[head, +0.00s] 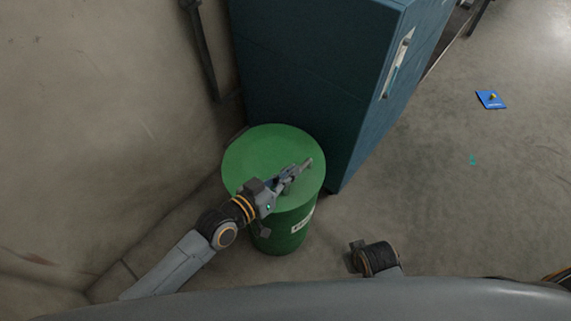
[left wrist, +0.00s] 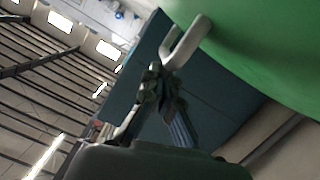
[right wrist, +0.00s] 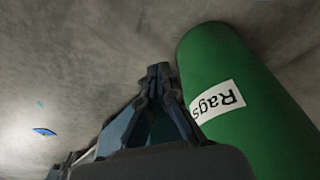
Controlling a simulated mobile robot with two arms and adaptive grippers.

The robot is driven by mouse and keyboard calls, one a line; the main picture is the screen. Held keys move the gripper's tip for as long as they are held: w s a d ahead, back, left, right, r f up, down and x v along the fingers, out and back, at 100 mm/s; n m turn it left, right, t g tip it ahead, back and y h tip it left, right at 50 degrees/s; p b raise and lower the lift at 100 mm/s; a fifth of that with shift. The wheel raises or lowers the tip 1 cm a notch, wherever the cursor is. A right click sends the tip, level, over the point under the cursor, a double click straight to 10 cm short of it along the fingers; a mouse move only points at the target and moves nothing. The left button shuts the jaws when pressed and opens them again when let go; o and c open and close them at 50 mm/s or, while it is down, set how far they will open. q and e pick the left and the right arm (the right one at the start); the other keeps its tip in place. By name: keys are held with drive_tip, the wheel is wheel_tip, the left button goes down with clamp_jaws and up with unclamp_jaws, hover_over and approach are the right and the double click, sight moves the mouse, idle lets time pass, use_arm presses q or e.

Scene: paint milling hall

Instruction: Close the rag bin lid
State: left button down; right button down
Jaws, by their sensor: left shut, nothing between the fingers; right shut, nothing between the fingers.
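The green rag bin (head: 285,238) stands on the floor beside a blue cabinet. Its round green lid (head: 255,152) lies over the top; I cannot tell whether it sits fully down on the rim. My left gripper (head: 293,174) is shut and empty in front of the lid, close to its grey handle. In the left wrist view the handle (left wrist: 187,42) stands out from the lid (left wrist: 275,40), just past the fingertips (left wrist: 156,68); contact is unclear. My right gripper (right wrist: 158,70) is shut and empty beside the bin's body (right wrist: 255,120), near its "Rags" label (right wrist: 215,101).
The tall blue cabinet (head: 310,65) stands right behind the bin. A wall (head: 110,120) runs close on the left. A small blue item (head: 490,100) lies on the floor at the right. The floor right of the bin is mostly clear.

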use_arm(q)
drive_tip(key=shift+s+f, duration=0.2)
drive_tip(key=shift+f, duration=0.2)
